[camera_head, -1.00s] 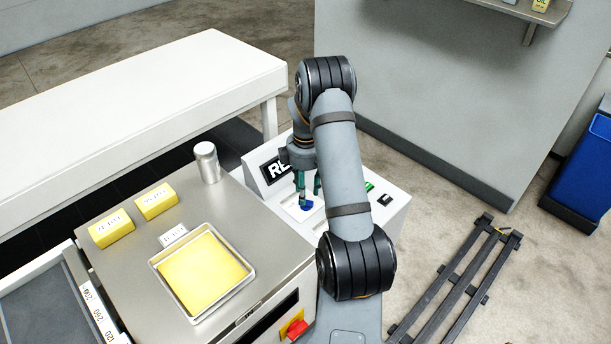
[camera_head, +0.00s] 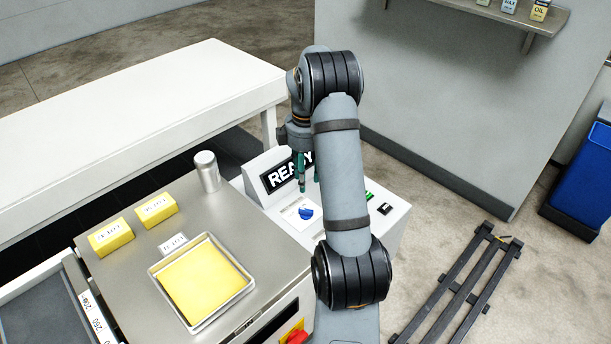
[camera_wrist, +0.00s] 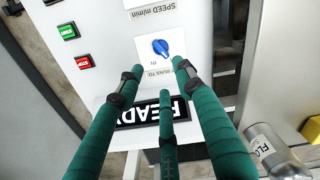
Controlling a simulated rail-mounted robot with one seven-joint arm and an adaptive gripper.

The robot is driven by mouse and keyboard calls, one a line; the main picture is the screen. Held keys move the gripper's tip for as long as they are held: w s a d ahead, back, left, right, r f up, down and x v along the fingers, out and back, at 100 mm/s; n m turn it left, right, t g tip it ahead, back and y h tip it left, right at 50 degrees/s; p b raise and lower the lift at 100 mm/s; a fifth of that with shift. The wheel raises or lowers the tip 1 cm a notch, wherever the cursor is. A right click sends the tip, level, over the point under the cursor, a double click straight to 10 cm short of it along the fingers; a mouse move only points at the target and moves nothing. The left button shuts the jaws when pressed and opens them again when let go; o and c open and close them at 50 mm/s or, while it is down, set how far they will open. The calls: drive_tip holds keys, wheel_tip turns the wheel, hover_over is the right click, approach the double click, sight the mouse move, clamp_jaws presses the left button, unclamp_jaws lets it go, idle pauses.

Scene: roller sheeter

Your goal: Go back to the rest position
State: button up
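My gripper (camera_head: 308,176) hangs above the white control panel (camera_head: 385,225), in front of the black READY display (camera_head: 283,173). In the wrist view its green fingers (camera_wrist: 155,85) are spread apart, with nothing between them. The blue knob (camera_head: 306,213) sits on a white plate on the panel and is clear of the fingers. It also shows in the wrist view (camera_wrist: 160,48), beyond the fingertips. My arm hides part of the panel.
A yellow sheet lies in a metal tray (camera_head: 247,288) on the steel top, near two yellow blocks (camera_head: 111,237) (camera_head: 156,208) and a metal shaker (camera_head: 207,170). A red button (camera_head: 297,337) is at the front. A white table (camera_head: 130,120) stands behind. A black rack (camera_head: 455,290) lies on the floor at right.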

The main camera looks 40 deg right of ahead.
drive_tip(key=shift+f, duration=0.15)
wheel_tip(320, 180, down, 12)
idle(0.7)
